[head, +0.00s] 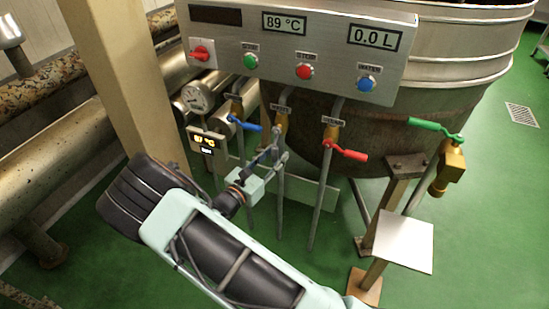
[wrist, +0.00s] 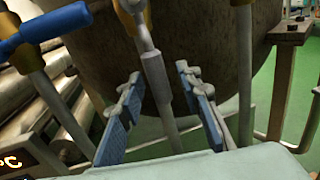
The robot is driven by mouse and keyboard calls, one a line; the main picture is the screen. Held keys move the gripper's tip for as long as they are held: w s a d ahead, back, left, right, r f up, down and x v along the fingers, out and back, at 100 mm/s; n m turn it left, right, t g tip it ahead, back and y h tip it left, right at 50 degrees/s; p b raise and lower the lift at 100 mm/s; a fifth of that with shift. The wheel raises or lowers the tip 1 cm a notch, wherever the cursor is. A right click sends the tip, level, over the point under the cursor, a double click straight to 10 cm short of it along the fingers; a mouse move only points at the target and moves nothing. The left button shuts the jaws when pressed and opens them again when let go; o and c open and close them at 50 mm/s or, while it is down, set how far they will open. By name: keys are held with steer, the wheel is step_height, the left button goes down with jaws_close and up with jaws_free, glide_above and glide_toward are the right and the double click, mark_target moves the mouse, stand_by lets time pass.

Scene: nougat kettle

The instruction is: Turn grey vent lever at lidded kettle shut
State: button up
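The grey lever (wrist: 156,76) hangs down from a brass valve (wrist: 143,18) on the middle pipe in the wrist view, roughly along the pipe. My gripper (wrist: 158,84) is open, with its blue-padded fingers on either side of the lever. Gaps show on both sides, so it does not appear to touch. In the head view, my gripper (head: 274,153) is just below the middle brass valve (head: 282,122), and the lever is hard to tell from the fingers. The kettle (head: 440,60) stands behind; its lid is not in view.
A blue lever (head: 245,124) is close on the left, a red lever (head: 345,150) on the right. A green lever (head: 435,127) is farther right. A control panel (head: 330,75) overhangs the valves. A beige post (head: 125,90) stands left of my arm.

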jaws_close()
stand_by(0.3)
steer(key=shift+d, duration=0.15)
steer(key=s+d+r+n+t+y+p, duration=0.2)
steer(key=d+r+n+p, duration=0.6)
steer(key=n+p, duration=0.7)
steer(key=shift+s+r+n+t+p, duration=0.4)
steer(key=shift+n+t, duration=0.4)
steer(key=shift+n, duration=1.8)
steer(key=shift+s+d, duration=0.1)
jaws_free()
